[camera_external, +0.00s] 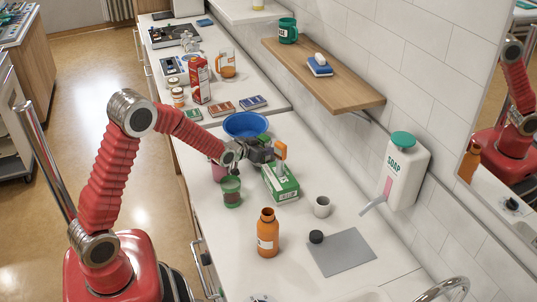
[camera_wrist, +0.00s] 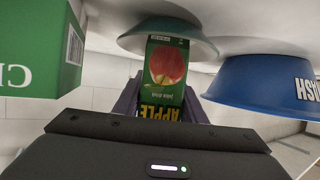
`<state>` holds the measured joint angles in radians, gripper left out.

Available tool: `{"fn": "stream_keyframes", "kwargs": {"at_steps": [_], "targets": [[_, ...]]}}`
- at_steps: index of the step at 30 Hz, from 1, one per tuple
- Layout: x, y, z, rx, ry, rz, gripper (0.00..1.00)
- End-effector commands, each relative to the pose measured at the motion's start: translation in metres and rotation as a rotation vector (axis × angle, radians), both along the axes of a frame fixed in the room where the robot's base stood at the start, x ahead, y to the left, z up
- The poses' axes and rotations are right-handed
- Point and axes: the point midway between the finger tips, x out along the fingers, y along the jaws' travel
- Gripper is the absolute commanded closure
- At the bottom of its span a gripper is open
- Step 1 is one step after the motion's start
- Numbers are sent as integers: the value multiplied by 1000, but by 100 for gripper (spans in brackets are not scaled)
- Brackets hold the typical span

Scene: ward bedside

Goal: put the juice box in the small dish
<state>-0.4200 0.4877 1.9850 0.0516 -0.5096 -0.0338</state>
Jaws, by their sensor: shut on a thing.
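My gripper (camera_external: 268,152) is shut on the juice box (camera_wrist: 166,75), which has a red apple and yellow "APPLE" lettering. The wrist view is upside down and shows the box between the two fingers (camera_wrist: 160,104). The small dish (camera_wrist: 190,37) is green and shallow, just beyond the box in the wrist view. The box overlaps the dish's near rim there; I cannot tell whether they touch. The dish is mostly hidden there by my gripper.
A blue wash bowl (camera_external: 246,125) stands close behind my gripper, also in the wrist view (camera_wrist: 262,80). A green-and-white carton (camera_external: 281,184) is close in front, with a green tumbler (camera_external: 231,191) beside it. An orange bottle (camera_external: 267,234) and white cup (camera_external: 322,207) stand nearer the sink.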

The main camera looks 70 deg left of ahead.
Motion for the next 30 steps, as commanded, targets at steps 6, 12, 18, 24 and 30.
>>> {"fn": "stream_keyframes", "kwargs": {"at_steps": [6,12,18,24,30], "targets": [[0,0,-2,0,1,0,59],[0,0,-2,0,1,0,45],[0,0,-2,0,1,0,44],[-2,-1,1,0,0,0,44],[-17,-7,8,0,0,0,44]]}}
